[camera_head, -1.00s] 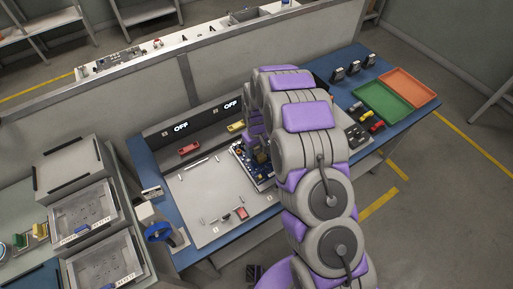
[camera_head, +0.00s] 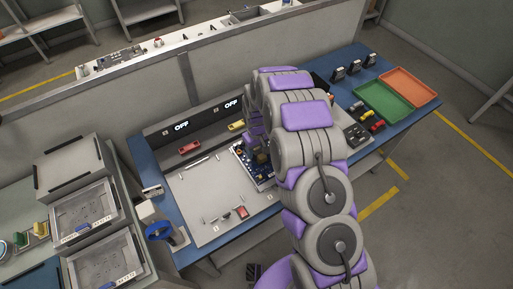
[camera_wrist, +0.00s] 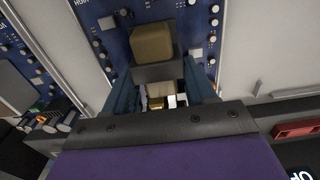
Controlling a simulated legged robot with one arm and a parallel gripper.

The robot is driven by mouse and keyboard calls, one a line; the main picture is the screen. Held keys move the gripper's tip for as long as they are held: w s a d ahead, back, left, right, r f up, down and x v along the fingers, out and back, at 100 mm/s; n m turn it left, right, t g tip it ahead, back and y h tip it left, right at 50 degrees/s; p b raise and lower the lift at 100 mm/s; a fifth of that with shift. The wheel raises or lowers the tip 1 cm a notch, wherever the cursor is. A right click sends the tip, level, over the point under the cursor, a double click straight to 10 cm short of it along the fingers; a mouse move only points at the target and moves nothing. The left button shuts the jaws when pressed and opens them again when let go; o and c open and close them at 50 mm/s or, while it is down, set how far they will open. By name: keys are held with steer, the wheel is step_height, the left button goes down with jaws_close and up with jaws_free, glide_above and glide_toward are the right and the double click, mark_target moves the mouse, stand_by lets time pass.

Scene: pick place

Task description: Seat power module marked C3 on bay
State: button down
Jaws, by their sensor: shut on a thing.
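A blue circuit board (camera_head: 246,157) lies on the workbench, partly behind my arm; it also shows in the wrist view (camera_wrist: 119,48). My gripper (camera_wrist: 162,84) is over the board, its two dark blue fingers closed around a dark grey block with pale and gold parts, the power module (camera_wrist: 160,73). The fingers hide part of it. A tan block (camera_wrist: 153,42) shows just beyond the fingertips; I cannot tell whether it belongs to the module or the board. No C3 mark is readable, and I cannot tell whether the module touches its bay.
Two displays reading OFF (camera_head: 181,127) stand behind the bench. A red part (camera_head: 189,147) and small pieces lie around the grey work surface (camera_head: 200,190). Green (camera_head: 382,104) and orange (camera_head: 408,86) trays sit at the right. A blue round tool (camera_head: 159,230) stands at the left.

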stand_by(0.3)
steer(key=shift+c, duration=1.4)
jaws_free()
steer(key=shift+c, duration=0.3)
steer(key=c, duration=0.3)
steer(key=shift+r, duration=0.1)
steer(key=shift+r+p, duration=1)
steer(key=shift+r, duration=2.4)
